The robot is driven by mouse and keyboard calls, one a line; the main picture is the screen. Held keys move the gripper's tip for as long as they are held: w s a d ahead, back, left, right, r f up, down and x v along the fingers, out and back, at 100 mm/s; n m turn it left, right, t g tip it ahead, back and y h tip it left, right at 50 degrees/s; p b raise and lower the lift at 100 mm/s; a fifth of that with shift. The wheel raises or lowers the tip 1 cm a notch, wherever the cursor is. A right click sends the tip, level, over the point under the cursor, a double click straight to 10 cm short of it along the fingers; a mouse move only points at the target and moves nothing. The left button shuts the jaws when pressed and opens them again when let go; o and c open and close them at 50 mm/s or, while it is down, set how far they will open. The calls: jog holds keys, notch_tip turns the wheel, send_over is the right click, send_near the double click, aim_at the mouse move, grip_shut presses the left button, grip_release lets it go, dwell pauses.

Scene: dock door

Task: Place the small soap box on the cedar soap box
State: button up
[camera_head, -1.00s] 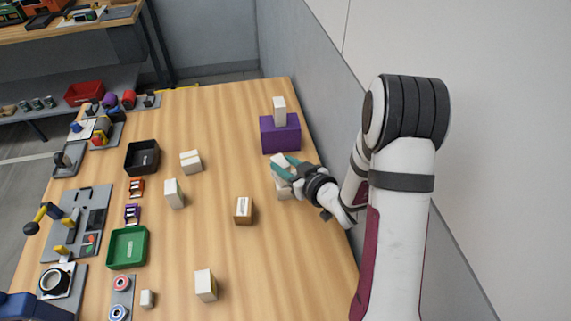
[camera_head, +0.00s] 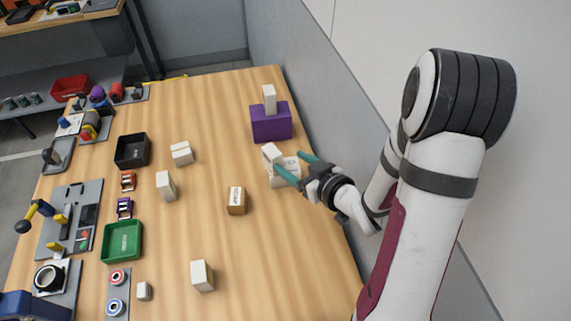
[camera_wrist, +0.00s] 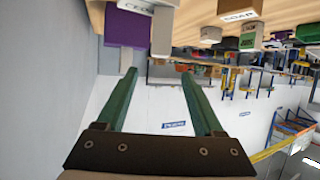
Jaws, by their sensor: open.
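The cedar soap box (camera_head: 287,178) is a pale box on the right of the table; its partly cut-off label "CEDA" shows in the wrist view (camera_wrist: 128,5). The small soap box (camera_head: 272,153), plain and pale, rests on its top towards the left end. It shows in the wrist view (camera_wrist: 163,30), upside down in that picture, beyond my fingertips. My gripper (camera_head: 295,168) is open, its teal fingers apart with nothing held. In the wrist view the gap between the fingers (camera_wrist: 172,75) is empty. One finger hides part of the cedar box in the head view.
A purple box (camera_head: 270,124) with an upright white box (camera_head: 269,98) stands behind. A brown box (camera_head: 236,200) and several pale boxes stand left. Black (camera_head: 132,151) and green (camera_head: 121,242) trays are farther left. A grey wall runs close along the right edge.

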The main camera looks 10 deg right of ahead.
jog(key=s+d+r+m+g+h, duration=0.3)
jog(key=s+d+m+g+h, duration=0.2)
jog(key=s+d+h, duration=0.15)
jog(key=s+a+r+m+g+y, duration=0.1)
jog(key=s+a+r+m+g, duration=0.1)
jog(key=s+a, duration=0.4)
jog(key=s+a+r+m+g+y, duration=0.2)
jog(key=s+a+g, duration=0.3)
jog(key=s, duration=0.9)
jog(key=shift+s+a+r+m+g, duration=0.25)
jog(key=shift+a+r+m+g, duration=0.05)
jog(key=shift+a+r+m, duration=0.35)
